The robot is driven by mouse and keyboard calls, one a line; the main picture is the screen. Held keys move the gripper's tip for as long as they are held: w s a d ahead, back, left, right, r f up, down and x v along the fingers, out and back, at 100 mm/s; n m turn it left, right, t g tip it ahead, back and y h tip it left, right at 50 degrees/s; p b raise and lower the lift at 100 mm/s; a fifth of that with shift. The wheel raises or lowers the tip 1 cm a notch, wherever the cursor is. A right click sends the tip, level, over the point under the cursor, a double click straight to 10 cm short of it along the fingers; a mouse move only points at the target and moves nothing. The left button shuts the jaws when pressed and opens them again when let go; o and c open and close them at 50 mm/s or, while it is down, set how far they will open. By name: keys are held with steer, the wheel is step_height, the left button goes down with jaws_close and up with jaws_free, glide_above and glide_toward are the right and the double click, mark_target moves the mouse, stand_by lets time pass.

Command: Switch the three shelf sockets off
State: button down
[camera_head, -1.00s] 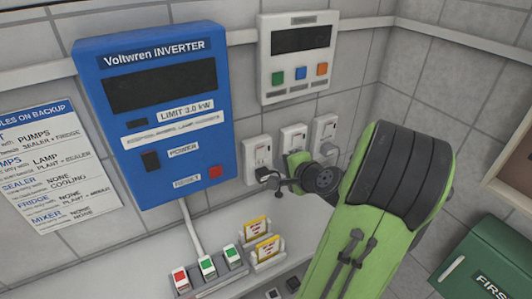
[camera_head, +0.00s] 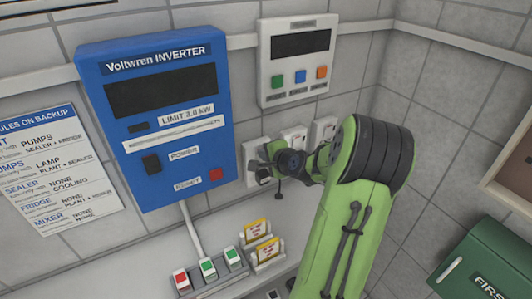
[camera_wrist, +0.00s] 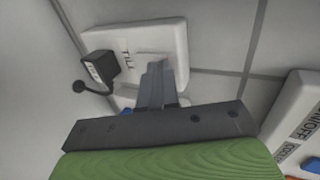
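Three white shelf sockets stand in a row on the tiled wall: the left one (camera_head: 250,153), the middle one (camera_head: 293,136) and the right one (camera_head: 324,130). My gripper (camera_head: 262,166) is in front of the left socket, and my arm hides parts of the sockets. In the wrist view, a white socket (camera_wrist: 176,36) has a black plug (camera_wrist: 100,67) with a cord in it. The gripper's fingers (camera_wrist: 157,68) are together with nothing between them, at the socket's face beside the plug. I cannot tell whether they touch it or how its switch stands.
A blue inverter (camera_head: 160,100) hangs left of the sockets. A white panel with coloured buttons (camera_head: 297,58) is above them. Below are a strip of red and green switches (camera_head: 208,268) and yellow cards (camera_head: 266,250). A green first-aid box (camera_head: 485,255) is at right.

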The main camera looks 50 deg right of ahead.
steer(key=shift+w+r, duration=0.1)
steer(key=shift+r, duration=0.1)
steer(key=shift+r+p, duration=0.6)
steer(key=shift+r, duration=0.15)
